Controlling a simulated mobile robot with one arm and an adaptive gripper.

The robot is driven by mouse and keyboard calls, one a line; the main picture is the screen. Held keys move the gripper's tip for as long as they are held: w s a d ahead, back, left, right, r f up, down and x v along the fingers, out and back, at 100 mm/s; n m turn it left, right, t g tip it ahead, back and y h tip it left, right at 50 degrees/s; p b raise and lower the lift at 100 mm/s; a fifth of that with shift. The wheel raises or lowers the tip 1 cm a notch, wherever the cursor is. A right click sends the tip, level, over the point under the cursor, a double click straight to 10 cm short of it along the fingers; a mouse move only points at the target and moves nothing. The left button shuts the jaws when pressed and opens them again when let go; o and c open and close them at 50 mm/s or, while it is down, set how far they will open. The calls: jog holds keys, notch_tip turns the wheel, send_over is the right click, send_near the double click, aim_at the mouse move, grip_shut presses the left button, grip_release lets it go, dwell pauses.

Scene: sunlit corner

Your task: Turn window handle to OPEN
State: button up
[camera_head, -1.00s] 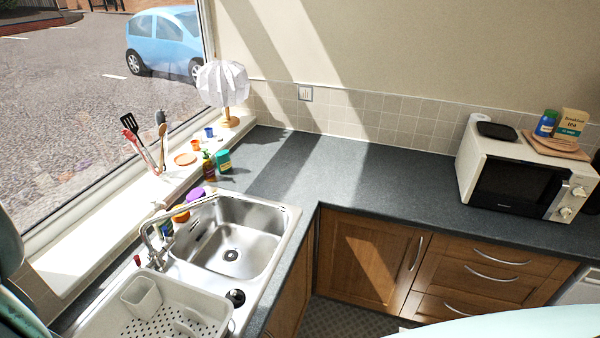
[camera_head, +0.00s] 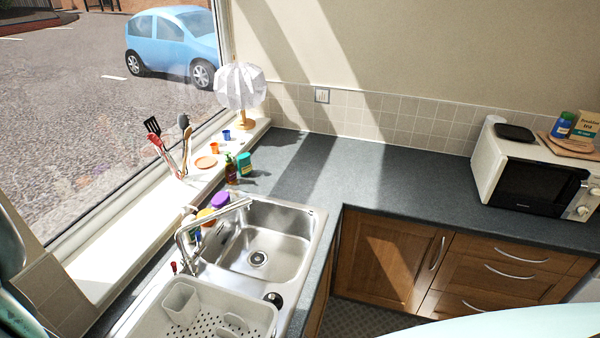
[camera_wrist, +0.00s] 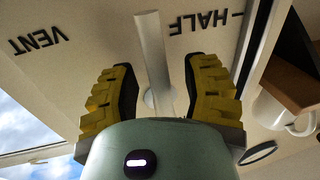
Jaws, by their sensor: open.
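In the wrist view a pale frame carries dark upside-down labels, VENT (camera_wrist: 42,40) at left and HALF (camera_wrist: 206,23) at right; I see no OPEN label. A white bar-shaped window handle (camera_wrist: 149,45) on a round base stands out from the frame between them. My gripper (camera_wrist: 162,68) is open, with one yellow-and-black finger on each side of the handle. A gap shows on both sides, so the fingers look apart from it. The lower end of the handle is hidden behind my gripper body. The head view shows neither handle nor gripper.
The wrist view shows a white mug (camera_wrist: 284,112) and a wooden shelf (camera_wrist: 290,75) close at right. In the head view, a sink (camera_head: 270,235), tap (camera_head: 183,245), utensils (camera_head: 166,145) and a lamp (camera_head: 240,88) line the window side. The counter (camera_head: 380,165) beyond is mostly clear.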

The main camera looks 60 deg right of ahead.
grip_shut()
dwell(0.4)
